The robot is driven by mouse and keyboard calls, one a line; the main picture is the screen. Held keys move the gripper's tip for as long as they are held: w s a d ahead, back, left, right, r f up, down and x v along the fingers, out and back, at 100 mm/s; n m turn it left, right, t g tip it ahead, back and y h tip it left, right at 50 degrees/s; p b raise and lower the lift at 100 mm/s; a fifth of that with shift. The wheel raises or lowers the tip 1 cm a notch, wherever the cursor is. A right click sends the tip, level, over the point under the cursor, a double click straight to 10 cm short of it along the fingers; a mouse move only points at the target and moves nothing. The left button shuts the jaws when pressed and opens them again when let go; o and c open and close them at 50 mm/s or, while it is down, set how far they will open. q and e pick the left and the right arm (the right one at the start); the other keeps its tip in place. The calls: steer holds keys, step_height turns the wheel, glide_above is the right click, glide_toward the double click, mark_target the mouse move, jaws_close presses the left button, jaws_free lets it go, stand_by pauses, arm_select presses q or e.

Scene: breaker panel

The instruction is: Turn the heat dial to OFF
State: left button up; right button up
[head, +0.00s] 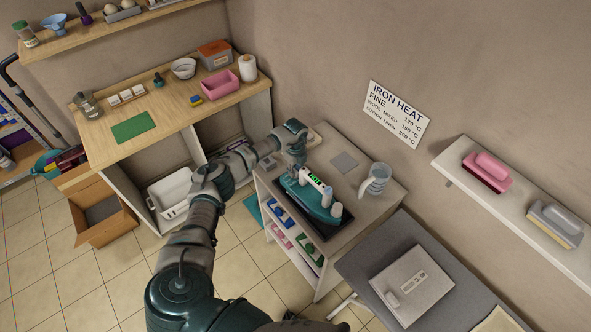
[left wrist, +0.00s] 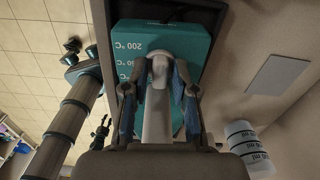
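A teal appliance (head: 308,199) sits in a dark tray on the white cabinet, with white parts and a small green display on top. In the left wrist view its teal face (left wrist: 205,45) shows the marking 200 °C and a partly covered lower one. A pale lever-like handle, seemingly the dial (left wrist: 157,110), stands in front of that face. My left gripper (head: 297,168) is at the appliance's far left end. In the left wrist view its two blue-padded fingers (left wrist: 158,75) straddle the pale handle closely; whether they touch it is unclear. The OFF mark is not visible. My right gripper is not visible.
A grey-white jug (head: 375,180) stands right of the appliance, and a flat grey plate (head: 344,162) lies behind it. An iron heat sign (head: 395,113) hangs on the wall. A grey ironing surface (head: 365,264) is at front right.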

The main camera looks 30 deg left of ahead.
mark_target(295, 170)
arm_select(q)
step_height(295, 170, up, 12)
stand_by(0.6)
steer(key=shift+f, duration=0.1)
